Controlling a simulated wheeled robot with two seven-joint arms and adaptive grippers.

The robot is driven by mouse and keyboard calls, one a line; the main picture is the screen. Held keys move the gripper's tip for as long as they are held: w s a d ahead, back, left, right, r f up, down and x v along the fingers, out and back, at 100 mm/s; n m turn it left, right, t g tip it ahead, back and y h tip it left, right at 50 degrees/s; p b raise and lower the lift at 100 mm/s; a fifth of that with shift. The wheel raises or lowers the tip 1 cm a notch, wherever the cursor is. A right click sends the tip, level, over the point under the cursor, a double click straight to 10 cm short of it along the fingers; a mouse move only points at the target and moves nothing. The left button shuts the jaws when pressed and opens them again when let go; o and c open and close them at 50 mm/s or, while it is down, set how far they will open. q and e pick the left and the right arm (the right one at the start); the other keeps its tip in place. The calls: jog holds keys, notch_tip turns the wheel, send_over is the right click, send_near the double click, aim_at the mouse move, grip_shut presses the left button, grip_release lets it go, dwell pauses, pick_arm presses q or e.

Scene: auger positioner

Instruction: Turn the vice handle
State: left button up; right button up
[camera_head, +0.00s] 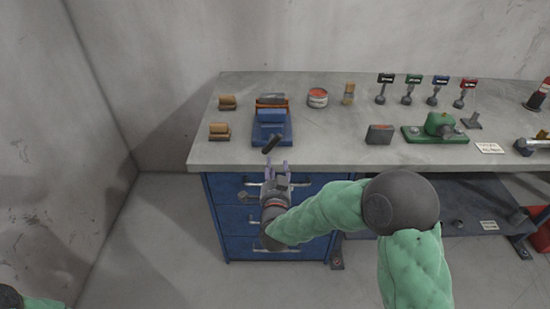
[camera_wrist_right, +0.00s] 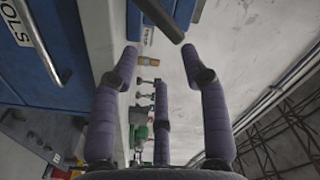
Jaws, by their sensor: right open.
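The blue vice (camera_head: 270,132) stands at the front left edge of the workbench. Its dark handle (camera_head: 271,144) is a short bar sticking out at the front, slanting up to the right. My right gripper (camera_head: 277,164) is open and empty just below and in front of the handle, with its purple fingers pointing toward the bench. In the right wrist view the handle (camera_wrist_right: 158,18) lies beyond the spread fingertips of the gripper (camera_wrist_right: 164,68), with no visible contact. My left gripper is out of view; only a bit of my left arm shows at the lower left.
The grey worktop (camera_head: 335,140) has a blue drawer cabinet (camera_head: 228,217) below it, with metal handles close to my right gripper. Brown blocks (camera_head: 219,131), a red-topped can (camera_head: 317,98) and a green device (camera_head: 438,126) stand on top.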

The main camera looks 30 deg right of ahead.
aim_at(272, 148)
jog(key=w+d+p, duration=0.1)
jog(key=w, duration=0.2)
jog(key=w+d+n+p, duration=0.1)
jog(key=w+d, duration=0.1)
jog(key=w, duration=0.1)
jog(key=w+d+f+n+p, duration=0.1)
jog(key=w, duration=0.2)
jog(key=shift+w+d, duration=0.2)
jog(key=shift+d, duration=0.1)
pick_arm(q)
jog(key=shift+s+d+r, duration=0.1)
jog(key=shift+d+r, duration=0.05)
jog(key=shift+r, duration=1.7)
pick_arm(e)
jog(key=shift+w+d, duration=0.3)
jog(key=shift+w, duration=0.2)
jog(key=c, duration=0.9)
jog(key=shift+a+f+m+b, duration=0.1)
jog(key=shift+m+b, duration=0.5)
jog(key=shift+b, duration=0.5)
jog(key=shift+m+b, duration=0.3)
jog(key=shift+b, duration=0.05)
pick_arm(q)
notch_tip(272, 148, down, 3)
pick_arm(e)
jog(key=shift+o, duration=0.2)
jog(key=shift+m, duration=0.3)
